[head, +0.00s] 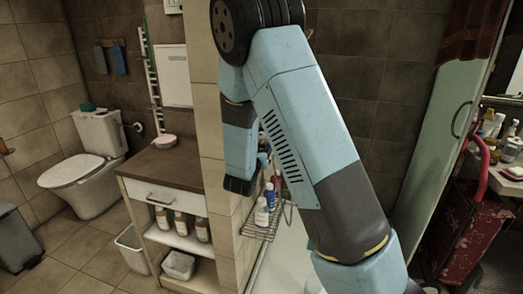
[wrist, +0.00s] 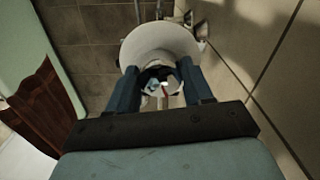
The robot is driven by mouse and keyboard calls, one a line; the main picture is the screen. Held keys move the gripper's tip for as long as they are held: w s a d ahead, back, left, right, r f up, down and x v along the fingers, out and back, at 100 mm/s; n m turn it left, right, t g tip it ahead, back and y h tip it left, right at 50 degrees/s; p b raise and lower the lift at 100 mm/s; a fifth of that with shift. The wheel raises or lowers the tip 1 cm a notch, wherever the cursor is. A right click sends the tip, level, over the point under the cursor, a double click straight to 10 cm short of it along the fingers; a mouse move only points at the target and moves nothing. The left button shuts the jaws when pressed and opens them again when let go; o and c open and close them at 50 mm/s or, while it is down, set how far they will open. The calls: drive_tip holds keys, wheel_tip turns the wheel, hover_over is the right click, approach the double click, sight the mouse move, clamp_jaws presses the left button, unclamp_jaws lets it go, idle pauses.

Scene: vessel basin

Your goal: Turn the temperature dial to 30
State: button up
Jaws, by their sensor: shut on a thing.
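My gripper (wrist: 159,68) has its two blue fingers on either side of a pale round part in the wrist view, which I take to be the temperature dial (wrist: 158,42). The fingertips meet its lower left and right sides, and the gripper is shut on it. A small dark area with a red mark and bluish bits shows between the fingers. No number or scale can be read, so I cannot tell the dial's setting. In the head view my arm hides the dial and most of the gripper.
A wire shelf (head: 258,232) with several bottles (head: 262,214) is close below my forearm. A tiled wall edge (head: 213,150) stands left of it, beside a cabinet (head: 165,168). A green door panel (head: 437,130) and red cart (head: 478,232) are on the right.

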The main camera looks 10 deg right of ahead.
drive_tip(key=o, duration=1)
drive_tip(key=shift+o, duration=0.2)
drive_tip(key=v, duration=1.4)
drive_tip(key=shift+d, duration=0.15)
